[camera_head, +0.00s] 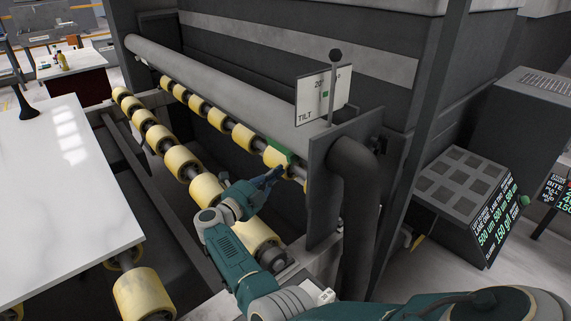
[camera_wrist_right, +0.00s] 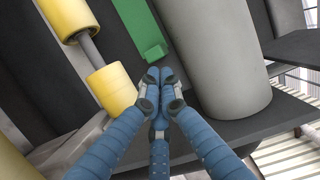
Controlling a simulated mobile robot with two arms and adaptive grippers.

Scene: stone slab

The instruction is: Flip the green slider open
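The green slider (camera_head: 281,153) is a small green piece on the machine's edge, beside the yellow rollers and the grey pipe. In the right wrist view the green slider (camera_wrist_right: 141,27) is a long green bar with a raised block at its near end. My right gripper (camera_head: 278,174) is just below and in front of it in the head view. In the wrist view the blue fingertips of my right gripper (camera_wrist_right: 159,76) are together, with nothing seen between them, close to the slider's near end. Contact cannot be told. My left gripper is not in view.
Yellow rollers (camera_head: 182,162) run along both sides of a dark gap. A long grey pipe (camera_head: 215,85) lies behind the slider. A TILT sign (camera_head: 310,101) and a dark bent pipe (camera_head: 355,200) stand to the right. A white slab (camera_head: 60,190) is at left.

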